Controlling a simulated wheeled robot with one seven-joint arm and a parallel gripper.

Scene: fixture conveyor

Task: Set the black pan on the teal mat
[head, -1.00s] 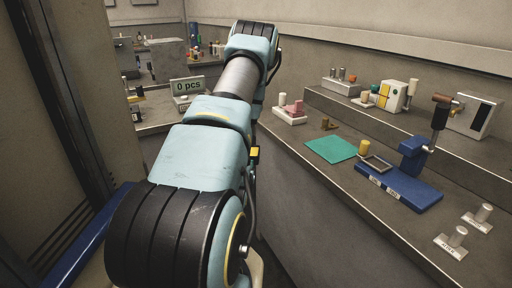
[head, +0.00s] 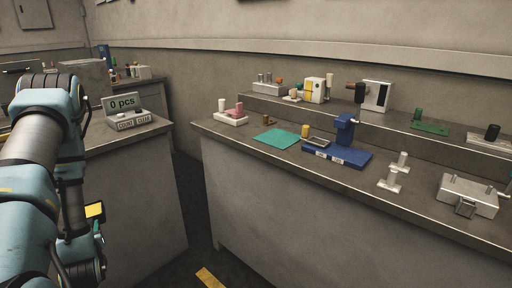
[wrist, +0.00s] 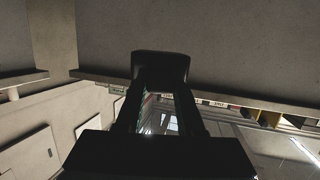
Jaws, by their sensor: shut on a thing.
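The teal mat (head: 277,138) lies flat and bare on the bench top in the head view, left of a blue fixture. In the wrist view my gripper (wrist: 160,88) is shut on a plain black thing (wrist: 160,65), which I take for the black pan; it shows only as a dark shape with little detail. The pan is held up in the air, away from the bench. In the head view my arm is at the left edge, well left of the mat, and I cannot make out the pan there.
Around the mat are a small brown piece (head: 268,121), a yellow cylinder (head: 305,130), the blue fixture (head: 345,155) and a white tray with pegs (head: 230,119). A raised shelf runs behind. A counter sign (head: 123,104) stands on another bench at left, across a floor gap.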

